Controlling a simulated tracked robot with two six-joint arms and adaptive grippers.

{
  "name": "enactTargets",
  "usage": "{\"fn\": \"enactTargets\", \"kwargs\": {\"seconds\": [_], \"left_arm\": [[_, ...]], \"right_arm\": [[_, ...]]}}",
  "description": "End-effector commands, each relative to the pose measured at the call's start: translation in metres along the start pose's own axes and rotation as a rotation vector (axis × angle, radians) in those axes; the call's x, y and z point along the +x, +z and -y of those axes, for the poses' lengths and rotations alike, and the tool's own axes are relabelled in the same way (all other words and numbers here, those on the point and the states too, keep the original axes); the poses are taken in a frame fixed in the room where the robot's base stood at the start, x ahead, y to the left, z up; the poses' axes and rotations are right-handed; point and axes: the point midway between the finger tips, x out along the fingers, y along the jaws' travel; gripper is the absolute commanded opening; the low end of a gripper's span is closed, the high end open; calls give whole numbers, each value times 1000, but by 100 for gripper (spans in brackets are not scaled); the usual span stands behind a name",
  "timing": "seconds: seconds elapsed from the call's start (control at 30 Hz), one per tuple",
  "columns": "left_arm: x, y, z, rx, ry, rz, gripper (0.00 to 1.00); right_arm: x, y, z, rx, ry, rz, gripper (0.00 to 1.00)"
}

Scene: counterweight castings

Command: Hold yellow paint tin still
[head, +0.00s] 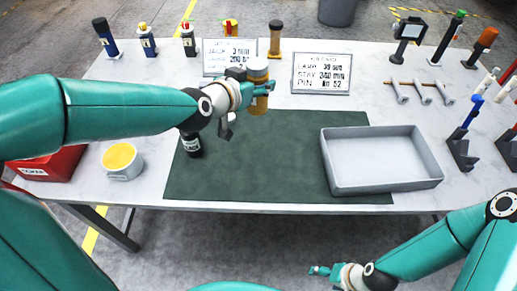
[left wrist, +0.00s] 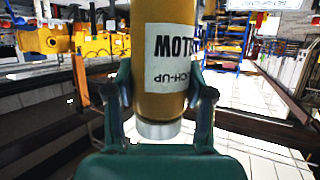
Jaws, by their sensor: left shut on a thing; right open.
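The yellow paint tin (head: 258,103) is an ochre cylinder held in the air above the back of the green mat. In the left wrist view the tin (left wrist: 160,100) has a white label with "LLOW" and "CH-UP" readable upside down, and a pale end at the bottom. My left gripper (head: 262,88) is shut on it, with a finger on each side in the left wrist view (left wrist: 160,98). Part of the tin is hidden behind the fingers, and its top is cut off there. My right gripper (head: 319,270) is open and empty, in front of the table's near edge.
The green mat (head: 270,165) is mostly bare. A grey tray (head: 435,182) stands empty at its right. A black can (head: 191,146) is under my left wrist. A pot with a yellow top (head: 122,160) stands at left. Bottles, signs (head: 321,74) and tools line the back and right.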

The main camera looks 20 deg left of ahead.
Motion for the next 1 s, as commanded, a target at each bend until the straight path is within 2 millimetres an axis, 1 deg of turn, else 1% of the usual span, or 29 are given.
{"fn": "enactTargets", "kwargs": {"seconds": [0.17,0.5,0.6,0.73,1.0], "left_arm": [[12,32,1,-1,-1,5,0],[45,111,1,-5,-1,8,0],[52,130,1,-5,-2,6,0],[59,143,2,-3,-2,2,0],[60,146,2,-2,-3,-2,0]], "right_arm": [[11,0,-4,0,0,-1,78],[8,0,-3,0,0,-1,78],[6,0,-2,0,0,-1,78],[5,0,-2,0,0,-1,78],[6,0,-2,0,0,-1,78]]}}
